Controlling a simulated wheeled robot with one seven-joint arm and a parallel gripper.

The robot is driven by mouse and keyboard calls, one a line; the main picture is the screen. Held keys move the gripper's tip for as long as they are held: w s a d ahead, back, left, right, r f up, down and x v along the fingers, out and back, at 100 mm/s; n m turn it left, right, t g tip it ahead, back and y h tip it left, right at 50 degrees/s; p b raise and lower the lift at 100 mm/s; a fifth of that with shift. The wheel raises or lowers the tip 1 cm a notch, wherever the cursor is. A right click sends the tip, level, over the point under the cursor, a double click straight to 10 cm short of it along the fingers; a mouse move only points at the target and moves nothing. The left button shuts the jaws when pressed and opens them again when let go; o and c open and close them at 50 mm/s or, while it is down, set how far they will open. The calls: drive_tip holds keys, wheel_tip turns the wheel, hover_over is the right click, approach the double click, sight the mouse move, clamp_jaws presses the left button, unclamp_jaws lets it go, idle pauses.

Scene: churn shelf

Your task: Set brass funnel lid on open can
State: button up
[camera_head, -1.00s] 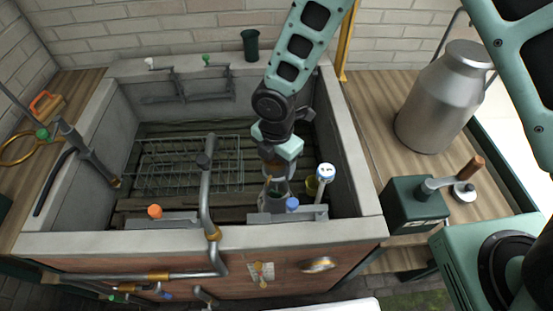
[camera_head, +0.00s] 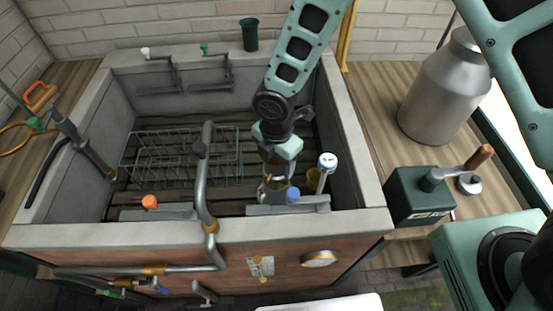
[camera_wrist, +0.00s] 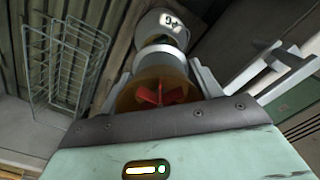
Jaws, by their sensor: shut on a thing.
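My gripper (camera_head: 274,176) is low inside the stone sink, near its front wall. In the wrist view it is shut on the brass funnel lid (camera_wrist: 152,94), an amber round piece with a red cross-shaped part inside. A metal can (camera_head: 272,193) stands just below my gripper in the head view. The lid is close to the can's top, but I cannot tell whether they touch. My gripper hides most of the lid in the head view.
A white-capped post (camera_head: 327,163) stands close right of the can. A blue knob (camera_head: 293,195) is near the can's front right. A wire rack (camera_head: 185,158) lies left in the sink. A milk churn (camera_head: 442,90) and green box (camera_head: 415,195) stand on the right counter.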

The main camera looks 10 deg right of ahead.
drive_tip(key=shift+f+b, duration=1.4)
drive_tip(key=shift+f, duration=0.85)
drive_tip(key=o, duration=1.3)
drive_tip(key=shift+c, duration=0.2)
drive_tip(key=shift+r, duration=0.1)
wheel_tip(320, 180, up, 17)
drive_tip(key=b, duration=0.1)
drive_tip(key=shift+r+b, duration=0.15)
drive_tip(key=shift+b, duration=0.2)
